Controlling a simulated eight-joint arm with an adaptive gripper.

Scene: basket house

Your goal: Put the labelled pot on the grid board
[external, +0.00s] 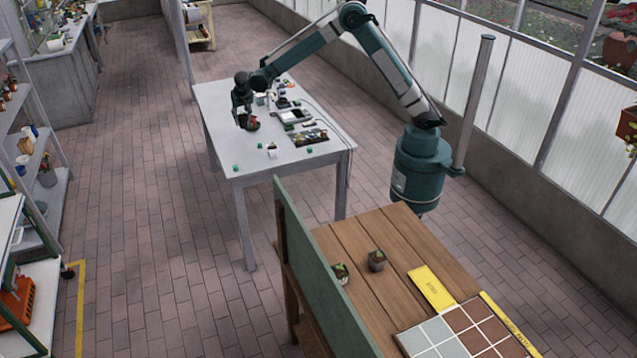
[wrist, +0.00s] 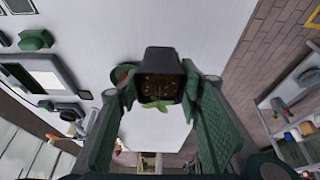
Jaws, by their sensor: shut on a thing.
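My gripper (wrist: 160,88) is shut on a dark square pot (wrist: 162,62) with brown soil and a small green seedling, seen from above between the fingers in the wrist view. I cannot see a label on it. In the external view my gripper (external: 243,112) is over the left part of the white table (external: 222,101), near a dark and reddish item (external: 252,123); the pot is too small to make out clearly. Whether the pot touches the table is unclear. The grid board (external: 438,329), with grey and brown squares, lies on the wooden table at the lower right.
The wooden table (external: 335,238) holds two small potted plants (external: 377,261) (external: 340,273) and a yellow card (external: 431,289). A green panel (external: 305,265) stands along its left edge. Electronics and small green pieces (external: 272,152) lie on the white table.

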